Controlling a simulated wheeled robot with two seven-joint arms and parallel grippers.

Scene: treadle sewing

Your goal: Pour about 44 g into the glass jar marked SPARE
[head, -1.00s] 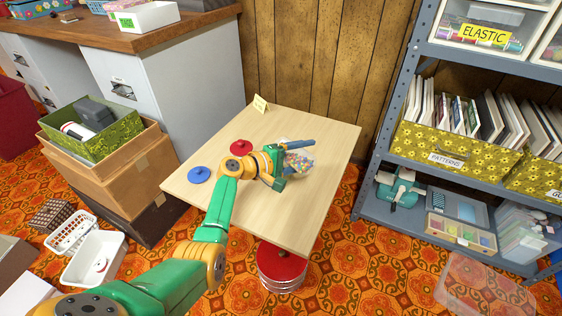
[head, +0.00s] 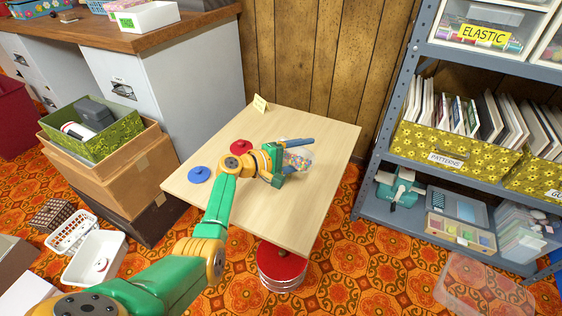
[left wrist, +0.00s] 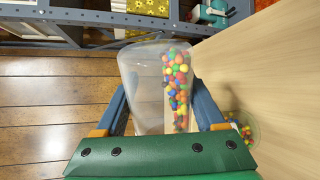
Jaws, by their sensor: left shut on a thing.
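My left gripper (head: 293,158) is shut on a clear container (left wrist: 147,85) of small coloured candies, over the right part of the wooden table (head: 320,195). In the left wrist view the container is between the two fingers, and the candies (left wrist: 178,85) lie in its half toward the table. Its mouth is not clearly seen. No SPARE mark is readable. My right gripper is not in view.
A blue lid (head: 199,174) and a red lid (head: 241,146) lie on the table's left part. A small card (head: 260,104) stands at its back corner. A metal shelf unit (head: 370,190) is to the right. The front of the table is clear.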

